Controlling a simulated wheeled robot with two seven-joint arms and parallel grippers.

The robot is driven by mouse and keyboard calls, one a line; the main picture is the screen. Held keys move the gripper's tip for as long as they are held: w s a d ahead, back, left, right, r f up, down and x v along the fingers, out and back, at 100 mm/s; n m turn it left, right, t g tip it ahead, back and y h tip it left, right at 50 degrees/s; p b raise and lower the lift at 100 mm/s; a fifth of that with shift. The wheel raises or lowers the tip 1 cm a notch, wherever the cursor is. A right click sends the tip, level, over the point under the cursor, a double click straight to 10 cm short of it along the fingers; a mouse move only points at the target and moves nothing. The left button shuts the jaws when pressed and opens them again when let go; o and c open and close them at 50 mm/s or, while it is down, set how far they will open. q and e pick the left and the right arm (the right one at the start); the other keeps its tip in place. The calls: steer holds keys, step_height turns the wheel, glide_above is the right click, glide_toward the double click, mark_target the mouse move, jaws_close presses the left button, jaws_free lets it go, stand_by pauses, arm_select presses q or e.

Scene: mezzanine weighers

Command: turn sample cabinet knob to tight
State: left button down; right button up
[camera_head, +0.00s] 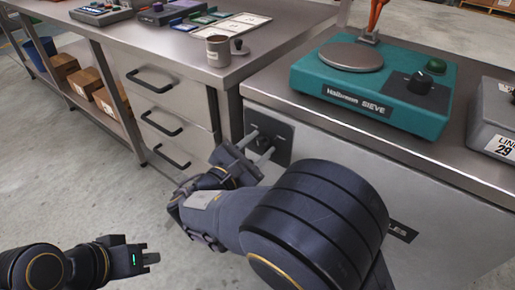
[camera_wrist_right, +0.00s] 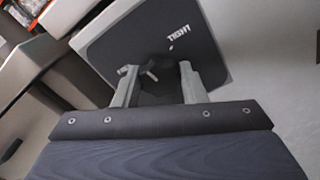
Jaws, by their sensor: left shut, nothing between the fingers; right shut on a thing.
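The sample cabinet (camera_head: 345,185) has a pale front below the right-hand counter, with a dark label ending in "LES" partly hidden by my right arm. A dark square plate (camera_head: 283,137) sits at its upper left corner. In the right wrist view the plate (camera_wrist_right: 150,35) carries the word TIGHT and a small white mark. The dark knob (camera_wrist_right: 152,86) is in front of it, with a lighter lever-like tip. My right gripper (camera_head: 264,147) is shut on the knob, one finger on each side; it also shows in the wrist view (camera_wrist_right: 158,84). My left gripper (camera_head: 152,258) is shut and empty, low over the floor.
A teal sieve machine (camera_head: 370,85) and a grey device (camera_head: 496,115) stand on the counter above the cabinet. A drawer unit (camera_head: 172,120) with black handles is to the left. A cup (camera_head: 218,51) stands on its top. Open floor surrounds my left gripper.

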steer(key=m, duration=0.1)
steer(key=m+b, duration=0.1)
steer(key=m, duration=0.1)
steer(key=shift+f, duration=0.25)
steer(key=m+b, duration=0.3)
steer(key=shift+m, duration=0.3)
steer(key=m+b, duration=0.3)
steer(key=m, duration=0.1)
steer(key=shift+f+b, duration=0.1)
steer(key=shift+b, duration=0.25)
steer(key=shift+m+b, duration=1.4)
steer(key=shift+m, duration=0.3)
steer(key=o, duration=1)
steer(key=shift+r, duration=0.2)
